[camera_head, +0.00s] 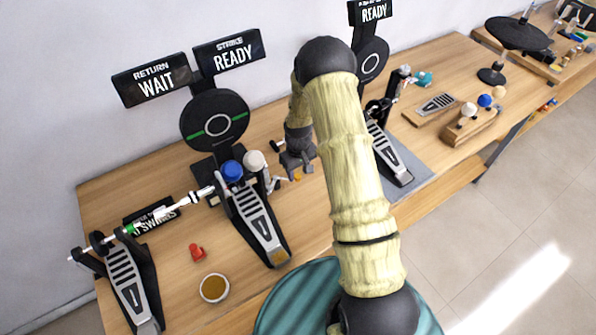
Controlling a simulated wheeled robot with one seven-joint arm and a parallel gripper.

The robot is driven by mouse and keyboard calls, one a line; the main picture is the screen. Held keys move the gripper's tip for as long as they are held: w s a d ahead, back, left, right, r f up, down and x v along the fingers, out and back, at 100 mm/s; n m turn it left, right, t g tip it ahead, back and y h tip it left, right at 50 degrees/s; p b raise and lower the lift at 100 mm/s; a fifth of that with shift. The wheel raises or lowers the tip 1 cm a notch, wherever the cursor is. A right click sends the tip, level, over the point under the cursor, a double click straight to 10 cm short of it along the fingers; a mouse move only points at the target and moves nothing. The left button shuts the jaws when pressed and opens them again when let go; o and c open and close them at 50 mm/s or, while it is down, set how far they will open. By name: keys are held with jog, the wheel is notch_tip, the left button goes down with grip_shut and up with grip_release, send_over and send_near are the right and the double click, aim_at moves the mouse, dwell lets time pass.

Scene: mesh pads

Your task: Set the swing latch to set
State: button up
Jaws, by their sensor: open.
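My gripper (292,172) hangs over the table just right of the middle drum pedal (257,228), its fingers apart and empty. A small silver lever-like part (274,184) sticks out from the pedal's right side, close to the fingers. A small orange piece (298,177) shows right at the fingertips. I cannot tell for sure which of these is the swing latch, or its setting. A blue ball (232,171) and a cream ball (254,161) sit at the top of this pedal. Behind it is a round black pad (214,121) with signs reading "WAIT" (152,82) and "READY" (229,56).
A second pedal (132,286) stands at the left, joined by a rod (172,210). A red piece (197,252) and a round tin (214,288) lie on the wooden table (176,268). Another pedal (389,158) stands right of my arm. A ball rack (472,126) is farther right.

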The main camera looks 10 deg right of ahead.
jog(key=shift+f, duration=0.85)
jog(key=shift+c, duration=0.4)
grip_shut()
jog(key=shift+w+d, duration=0.1)
jog(key=shift+d, duration=0.05)
